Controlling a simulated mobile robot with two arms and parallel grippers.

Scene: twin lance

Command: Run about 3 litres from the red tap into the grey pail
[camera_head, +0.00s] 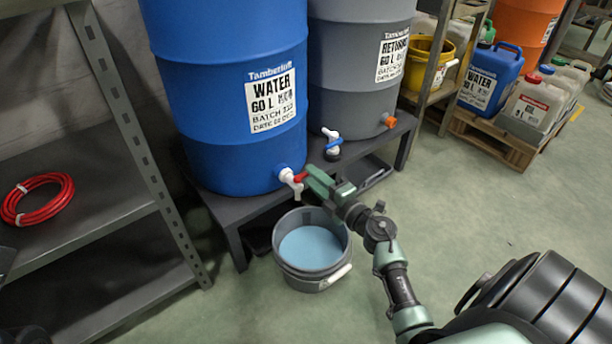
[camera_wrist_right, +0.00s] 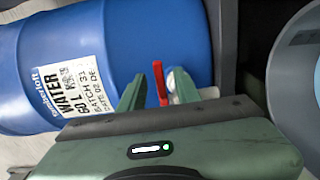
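The red tap (camera_head: 290,177) has a white body and a red lever, low on the front of the blue water barrel (camera_head: 225,120). The grey pail (camera_head: 298,281) stands on the floor below it, with pale blue liquid inside. I see no clear stream from the spout. My right gripper (camera_head: 309,178) is beside the tap. In the right wrist view its two green fingers (camera_wrist_right: 157,92) are apart, with the red lever (camera_wrist_right: 160,83) between them and a gap beside it. The pail's rim (camera_wrist_right: 278,62) shows at the right there. My left gripper is not in view.
A grey barrel (camera_head: 348,90) with a blue-levered tap (camera_head: 332,145) stands to the right on the same dark stand (camera_head: 228,215). A metal shelf with a red hose coil (camera_head: 38,199) is at left. Jerrycans stand on a pallet (camera_head: 500,142) at right. The middle floor is clear.

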